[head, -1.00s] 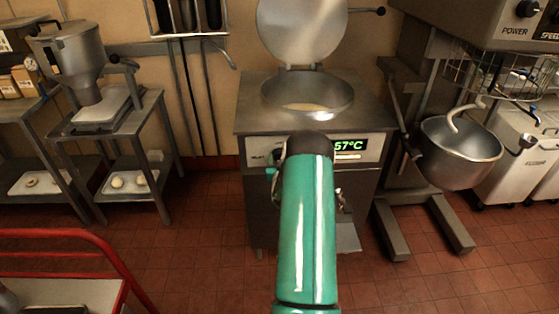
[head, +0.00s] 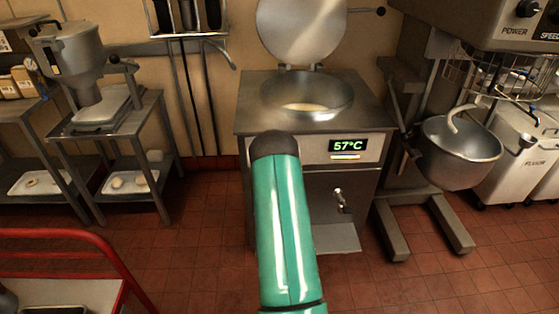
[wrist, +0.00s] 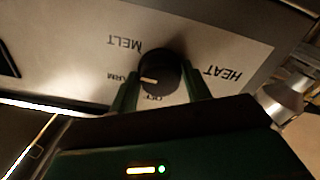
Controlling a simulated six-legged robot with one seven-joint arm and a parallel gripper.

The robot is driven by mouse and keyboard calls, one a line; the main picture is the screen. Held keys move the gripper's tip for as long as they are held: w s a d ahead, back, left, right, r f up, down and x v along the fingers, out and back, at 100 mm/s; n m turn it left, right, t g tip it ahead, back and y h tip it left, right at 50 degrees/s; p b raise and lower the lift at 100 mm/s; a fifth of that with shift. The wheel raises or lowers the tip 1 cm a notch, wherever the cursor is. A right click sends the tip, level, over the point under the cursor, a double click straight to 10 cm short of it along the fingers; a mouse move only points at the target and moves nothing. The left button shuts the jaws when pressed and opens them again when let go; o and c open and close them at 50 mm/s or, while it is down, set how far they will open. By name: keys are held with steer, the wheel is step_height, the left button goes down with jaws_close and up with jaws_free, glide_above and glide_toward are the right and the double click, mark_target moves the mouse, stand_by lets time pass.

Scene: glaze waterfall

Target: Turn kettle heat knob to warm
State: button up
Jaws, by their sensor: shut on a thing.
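The kettle (head: 368,118) stands ahead in the head view with its round lid open and a display (head: 347,146) reading 57°C. My green arm covers the left part of its front panel, and my gripper is hidden there. In the wrist view, the black heat knob (wrist: 161,66) sits on the pale panel. My gripper (wrist: 165,86) is shut on the knob, one finger on each side. The knob's white mark points left, toward the partly covered label ending in "ARM" (wrist: 125,77).
A mixer bowl (head: 460,150) on a stand is close to the right of the kettle. A metal table (head: 118,125) with a machine stands to the left. A red-railed cart (head: 75,235) is at the near left. Tiled floor is open between them.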

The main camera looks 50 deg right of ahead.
steer(key=shift+n, duration=3.2)
steer(key=shift+s, duration=0.1)
steer(key=o, duration=0.9)
steer(key=v, duration=1.3)
steer(key=shift+s+a, duration=0.25)
steer(key=shift+s, duration=0.05)
